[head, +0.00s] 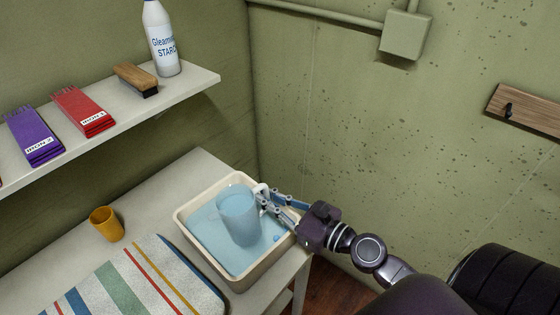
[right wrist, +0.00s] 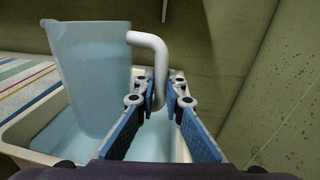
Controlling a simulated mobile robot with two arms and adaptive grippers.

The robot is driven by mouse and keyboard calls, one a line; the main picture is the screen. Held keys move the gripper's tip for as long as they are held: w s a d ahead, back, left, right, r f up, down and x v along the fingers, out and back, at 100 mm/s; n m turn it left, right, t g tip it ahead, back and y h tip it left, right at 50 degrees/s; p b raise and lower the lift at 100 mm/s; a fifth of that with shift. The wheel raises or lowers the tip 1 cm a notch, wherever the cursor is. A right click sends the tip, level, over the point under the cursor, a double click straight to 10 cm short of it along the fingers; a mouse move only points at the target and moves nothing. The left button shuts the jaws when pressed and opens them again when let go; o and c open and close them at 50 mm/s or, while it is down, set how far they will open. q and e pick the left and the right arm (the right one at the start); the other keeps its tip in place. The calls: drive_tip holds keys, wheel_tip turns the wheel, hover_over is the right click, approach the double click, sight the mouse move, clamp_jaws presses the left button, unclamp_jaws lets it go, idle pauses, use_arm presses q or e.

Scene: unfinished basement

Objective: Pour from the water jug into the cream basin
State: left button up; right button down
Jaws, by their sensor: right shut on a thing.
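The water jug (head: 238,217) is a translucent blue vessel with a white handle, and it also shows in the right wrist view (right wrist: 92,75). It stands nearly upright inside the outline of the cream basin (head: 260,271); I cannot tell whether its base touches the basin floor. Pale blue water (head: 211,231) covers the basin's bottom. My right gripper (head: 267,198) is shut on the jug's handle (right wrist: 157,60), on the jug's right side, above the basin's right rim. No stream from the jug is visible. The jug's water level is unclear. My left gripper is out of view.
The basin sits at the right end of a pale table (head: 151,204). A mustard cup (head: 107,224) and a striped mat (head: 125,284) lie left of it. A shelf (head: 190,88) above holds a starch bottle (head: 161,40), a brush (head: 136,79) and red and purple packs.

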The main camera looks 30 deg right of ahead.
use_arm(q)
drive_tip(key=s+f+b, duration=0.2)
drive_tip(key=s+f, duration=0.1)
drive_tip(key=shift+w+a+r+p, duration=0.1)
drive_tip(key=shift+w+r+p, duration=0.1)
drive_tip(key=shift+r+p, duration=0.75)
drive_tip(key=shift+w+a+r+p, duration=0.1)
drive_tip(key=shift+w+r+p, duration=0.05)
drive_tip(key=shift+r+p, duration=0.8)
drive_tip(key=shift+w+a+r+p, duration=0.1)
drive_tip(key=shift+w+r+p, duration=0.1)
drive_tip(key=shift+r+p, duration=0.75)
use_arm(e)
drive_tip(key=w+d+r+n+g, duration=0.1)
drive_tip(key=w+d+r+n, duration=0.4)
drive_tip(key=w+d+r, duration=0.2)
drive_tip(key=shift+d+r+n+y, duration=0.4)
drive_tip(key=shift+d+r, duration=0.2)
drive_tip(key=shift+r, duration=0.4)
use_arm(q)
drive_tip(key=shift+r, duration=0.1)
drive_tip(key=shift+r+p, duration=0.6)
drive_tip(key=shift+p, duration=0.15)
use_arm(e)
drive_tip(key=shift+r, duration=0.2)
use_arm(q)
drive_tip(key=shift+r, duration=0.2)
use_arm(e)
drive_tip(key=shift+n, duration=0.3)
